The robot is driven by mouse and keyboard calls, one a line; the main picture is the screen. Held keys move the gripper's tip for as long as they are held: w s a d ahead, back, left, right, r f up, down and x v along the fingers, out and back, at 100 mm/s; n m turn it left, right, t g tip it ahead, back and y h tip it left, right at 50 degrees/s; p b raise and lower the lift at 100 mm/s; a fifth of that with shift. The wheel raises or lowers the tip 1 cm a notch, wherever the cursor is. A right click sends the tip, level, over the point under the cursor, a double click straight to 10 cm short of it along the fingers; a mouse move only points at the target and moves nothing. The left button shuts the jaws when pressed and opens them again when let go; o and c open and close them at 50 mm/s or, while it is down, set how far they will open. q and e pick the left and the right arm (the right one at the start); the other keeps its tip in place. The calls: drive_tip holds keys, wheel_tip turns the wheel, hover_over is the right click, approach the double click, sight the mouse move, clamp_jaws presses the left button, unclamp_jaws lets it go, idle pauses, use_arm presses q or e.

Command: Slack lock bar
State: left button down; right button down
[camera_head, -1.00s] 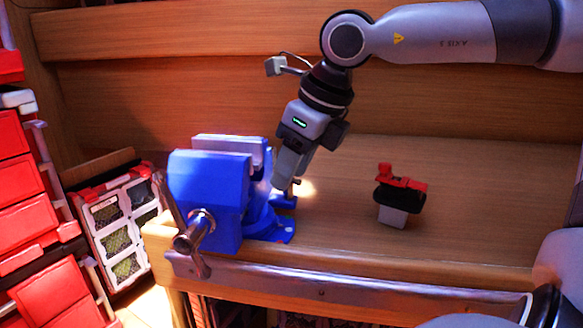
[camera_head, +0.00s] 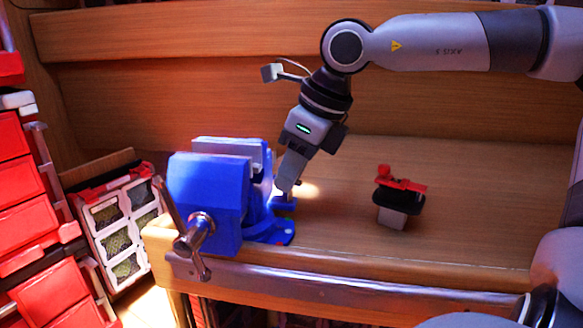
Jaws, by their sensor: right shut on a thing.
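A blue bench vise (camera_head: 212,195) stands at the left front corner of the wooden workbench. Its screw and metal handle bar (camera_head: 182,229) face the front left; the handle is tilted. My right gripper (camera_head: 287,188) reaches down beside the vise's right side, near the swivel base. It is shut on a small part there, likely the lock bar, which is mostly hidden by the fingers. My left gripper is not in view.
A red, black and grey object (camera_head: 400,196) stands on the bench to the right of the vise. Red drawers (camera_head: 22,165) and a clear-lidded organizer case (camera_head: 120,230) are at the left. The bench (camera_head: 470,190) around the grey object is clear.

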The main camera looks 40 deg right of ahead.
drive_tip(key=c, duration=1.1)
unclamp_jaws()
drive_tip(key=shift+r, duration=0.1)
drive_tip(key=v, duration=0.7)
